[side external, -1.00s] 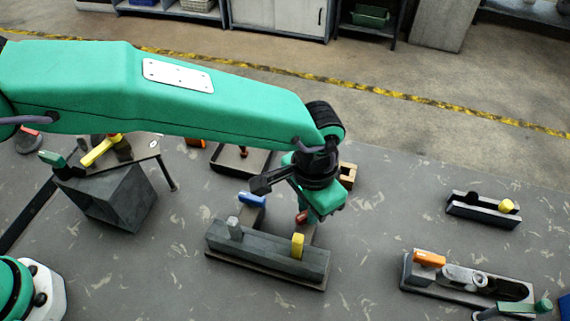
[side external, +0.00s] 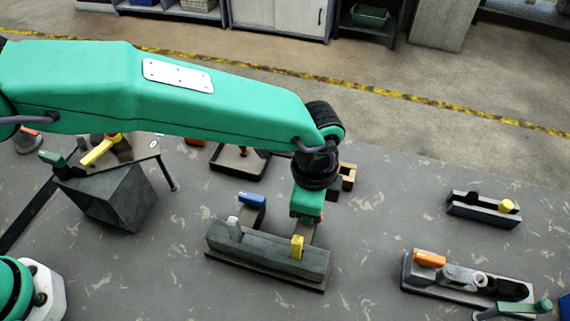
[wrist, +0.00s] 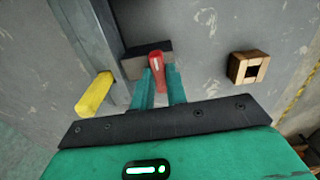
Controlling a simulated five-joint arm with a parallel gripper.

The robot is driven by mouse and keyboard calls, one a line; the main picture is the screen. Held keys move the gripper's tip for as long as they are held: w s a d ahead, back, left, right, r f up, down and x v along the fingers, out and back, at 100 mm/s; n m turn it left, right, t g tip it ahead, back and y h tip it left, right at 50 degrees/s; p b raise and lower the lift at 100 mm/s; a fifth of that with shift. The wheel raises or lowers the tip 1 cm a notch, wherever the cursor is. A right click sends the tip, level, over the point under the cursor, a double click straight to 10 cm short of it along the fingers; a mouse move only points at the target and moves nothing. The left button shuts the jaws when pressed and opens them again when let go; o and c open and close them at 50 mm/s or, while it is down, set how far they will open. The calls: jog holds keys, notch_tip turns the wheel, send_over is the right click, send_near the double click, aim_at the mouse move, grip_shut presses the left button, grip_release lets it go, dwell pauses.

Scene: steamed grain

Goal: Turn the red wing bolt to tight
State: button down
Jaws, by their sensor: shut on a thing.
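The red wing bolt (wrist: 156,65) stands on a dark block in the wrist view, between the green fingers of my gripper (wrist: 160,75). The fingers are shut on its wing, one on each side. In the side external view my gripper (side external: 306,215) points down behind the grey fixture (side external: 265,250), at its right part. There the bolt is almost wholly hidden by the gripper. I cannot read any tight mark in either view.
A yellow handle (side external: 297,246) and a grey knob (side external: 235,228) stand on the fixture close by. A blue handle (side external: 252,199) is left of my gripper, a wooden block (side external: 348,176) behind it. Free table lies to the right.

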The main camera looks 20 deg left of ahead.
jog(key=shift+m, duration=0.4)
jog(key=c, duration=1.4)
grip_release()
jog(key=shift+r, duration=3.95)
jog(key=shift+a, duration=0.1)
